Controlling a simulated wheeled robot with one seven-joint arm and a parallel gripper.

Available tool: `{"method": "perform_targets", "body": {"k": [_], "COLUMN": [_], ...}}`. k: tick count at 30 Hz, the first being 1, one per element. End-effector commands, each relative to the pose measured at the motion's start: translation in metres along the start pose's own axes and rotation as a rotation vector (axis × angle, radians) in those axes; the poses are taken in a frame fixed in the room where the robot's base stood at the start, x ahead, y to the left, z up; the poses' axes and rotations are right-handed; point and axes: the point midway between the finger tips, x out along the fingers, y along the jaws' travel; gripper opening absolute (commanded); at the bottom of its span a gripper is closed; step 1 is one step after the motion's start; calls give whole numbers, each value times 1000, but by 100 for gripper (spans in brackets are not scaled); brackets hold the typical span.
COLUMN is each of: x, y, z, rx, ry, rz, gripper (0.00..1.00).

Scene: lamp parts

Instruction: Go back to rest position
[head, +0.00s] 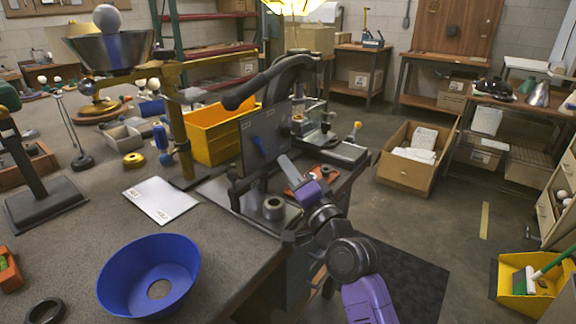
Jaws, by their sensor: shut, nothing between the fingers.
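My arm reaches up from the bottom right, over the right edge of the workbench (225,262). My gripper (287,165) is at its far end, in front of the dark upright panel of a bench machine (262,140). It is small in view and looks shut, with nothing seen in it. I cannot tell whether it touches the machine. A blue lampshade (125,281) with a hole in its bottom lies on the bench at the front. A yellow stand (178,120) rises behind it. A metal shade with a white bulb (107,18) stands at the back left.
A yellow bin (212,143) and a white sheet (160,200) are left of the machine. A dark ring (45,311) lies at the front left. A cardboard box (402,174) stands on the floor to the right. A yellow dustpan (518,284) is at the lower right. The floor between is open.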

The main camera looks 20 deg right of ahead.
Motion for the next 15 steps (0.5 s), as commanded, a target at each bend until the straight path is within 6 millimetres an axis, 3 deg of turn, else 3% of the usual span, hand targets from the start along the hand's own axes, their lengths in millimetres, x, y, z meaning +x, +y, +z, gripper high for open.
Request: {"method": "perform_targets", "body": {"k": [8, 11, 15], "x": [0, -3, -40], "y": [-2, -20, -18], "z": [-4, -21, -27], "rx": [-40, -146, -312], "ry": [15, 74, 151], "rz": [-7, -40, -32], "gripper": [0, 0, 0]}}
